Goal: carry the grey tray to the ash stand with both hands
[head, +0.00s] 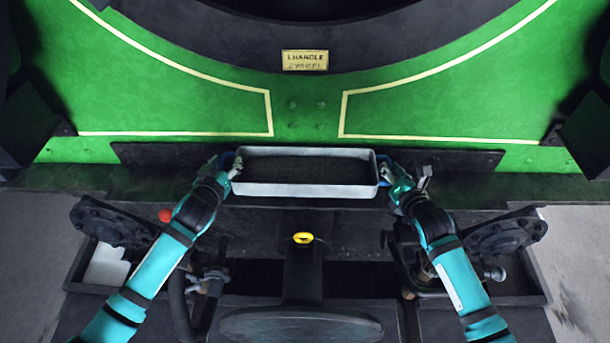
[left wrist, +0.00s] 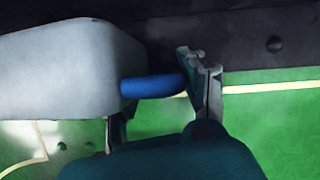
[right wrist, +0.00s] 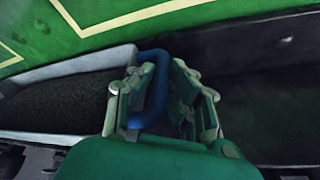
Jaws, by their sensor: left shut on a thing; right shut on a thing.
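The grey tray (head: 300,190) is long and shallow, with dark granular ash in it. It looks level in the middle of the head view, in front of the green panel. My left gripper (head: 232,166) is shut on the blue handle at its left end; this handle (left wrist: 150,87) shows clearly in the left wrist view. My right gripper (head: 388,170) is shut on the blue handle at the right end; that handle (right wrist: 152,70) shows between the fingers in the right wrist view. I cannot tell whether the tray touches the dark ledge under it. I cannot make out the ash stand.
A green panel (head: 300,117) with cream lines and a small sign (head: 305,60) rises behind the tray. Below stand a dark post with a yellow cap (head: 303,238) and a round wheel (head: 300,325). A red knob (head: 166,215) is near my left arm. Dark round flanges flank both sides.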

